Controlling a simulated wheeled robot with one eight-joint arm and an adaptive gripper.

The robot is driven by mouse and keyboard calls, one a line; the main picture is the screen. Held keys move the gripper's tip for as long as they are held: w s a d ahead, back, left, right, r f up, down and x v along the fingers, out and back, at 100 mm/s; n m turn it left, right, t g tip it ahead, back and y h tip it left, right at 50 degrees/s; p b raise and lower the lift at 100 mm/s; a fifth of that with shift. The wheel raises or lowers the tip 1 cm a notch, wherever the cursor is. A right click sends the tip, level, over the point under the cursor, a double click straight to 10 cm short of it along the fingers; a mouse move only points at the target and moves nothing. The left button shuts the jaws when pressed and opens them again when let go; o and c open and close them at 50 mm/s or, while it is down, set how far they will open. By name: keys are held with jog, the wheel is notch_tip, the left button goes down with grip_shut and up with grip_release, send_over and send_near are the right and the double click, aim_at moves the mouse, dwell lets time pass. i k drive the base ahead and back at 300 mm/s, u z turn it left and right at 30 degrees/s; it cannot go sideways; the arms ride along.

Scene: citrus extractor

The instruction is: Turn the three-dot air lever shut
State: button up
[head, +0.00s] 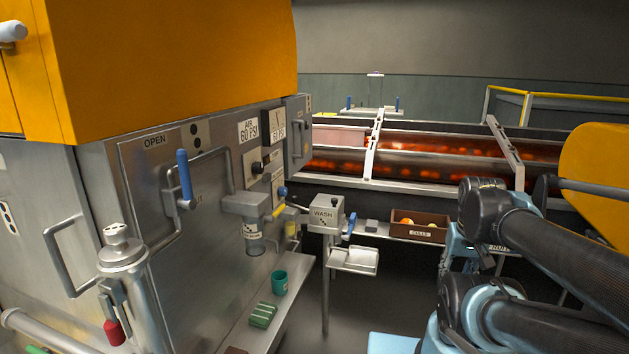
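A blue-handled lever (184,178) stands upright on the steel cabinet front at left, below a plate with dark dots (196,135) and beside the word OPEN. A yellow handle (278,211) sticks out beside a grey filter-like unit (246,205) with a small label. A blue knob (283,191) is just above it. The dots are too small to count surely, so I cannot tell which lever is the three-dot one. My arm's blue and black links show at right, well apart from the cabinet. I cannot make out my gripper's fingers.
A WASH box (326,213) with a blue lever (349,227) stands on a post, with a white tray (354,260) below. A green cup (279,283) and green pad (263,315) rest on a shelf. Bar handles (66,258) project from the cabinet. Floor between shelf and arm looks clear.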

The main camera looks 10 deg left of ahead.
aim_at(189, 202)
jog(key=u, duration=1.45)
jog(key=k, duration=1.8)
jog(key=u, duration=0.45)
jog(key=i, duration=1)
